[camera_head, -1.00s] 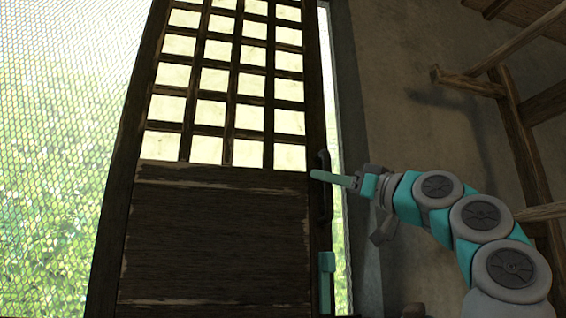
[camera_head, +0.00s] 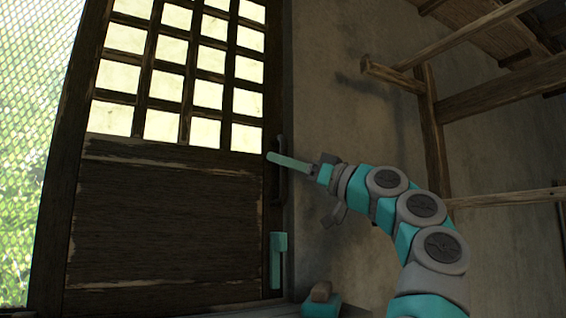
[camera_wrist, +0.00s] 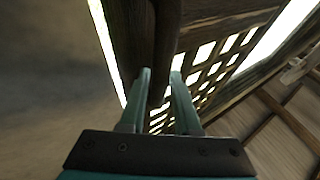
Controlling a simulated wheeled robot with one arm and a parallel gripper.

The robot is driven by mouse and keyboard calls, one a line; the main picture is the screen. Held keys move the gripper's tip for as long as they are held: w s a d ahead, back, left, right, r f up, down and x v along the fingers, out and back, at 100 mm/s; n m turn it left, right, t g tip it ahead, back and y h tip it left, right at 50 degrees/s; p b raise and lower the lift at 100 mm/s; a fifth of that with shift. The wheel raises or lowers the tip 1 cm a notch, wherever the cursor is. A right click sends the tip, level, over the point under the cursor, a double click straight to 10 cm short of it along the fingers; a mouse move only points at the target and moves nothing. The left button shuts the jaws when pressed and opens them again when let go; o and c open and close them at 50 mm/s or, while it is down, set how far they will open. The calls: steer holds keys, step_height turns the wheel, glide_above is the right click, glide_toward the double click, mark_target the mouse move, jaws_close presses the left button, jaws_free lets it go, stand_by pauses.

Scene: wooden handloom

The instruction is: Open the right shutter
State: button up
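The right shutter is a dark wooden panel (camera_head: 165,220) with a lattice of bright panes in its upper part. A dark upright handle (camera_head: 282,185) is on its right edge. My gripper (camera_head: 272,157) reaches from the right, with a finger across the upper part of this handle. In the wrist view my gripper's fingers (camera_wrist: 160,75) stand slightly apart, with the dark handle (camera_wrist: 166,40) between them, and they appear closed on it. The shutter's right edge stands close against the wall.
A bright mesh screen (camera_head: 30,120) shows left of the shutter. A bare grey wall (camera_head: 330,130) is to the right.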

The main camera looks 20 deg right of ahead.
steer(key=shift+o, duration=1.4)
steer(key=shift+f, duration=0.1)
steer(key=b+v, duration=0.2)
steer(key=v, duration=0.5)
steer(key=shift+s+d+b, duration=0.2)
steer(key=shift+d+b, duration=0.05)
steer(key=shift+b, duration=0.15)
steer(key=shift+f, duration=0.1)
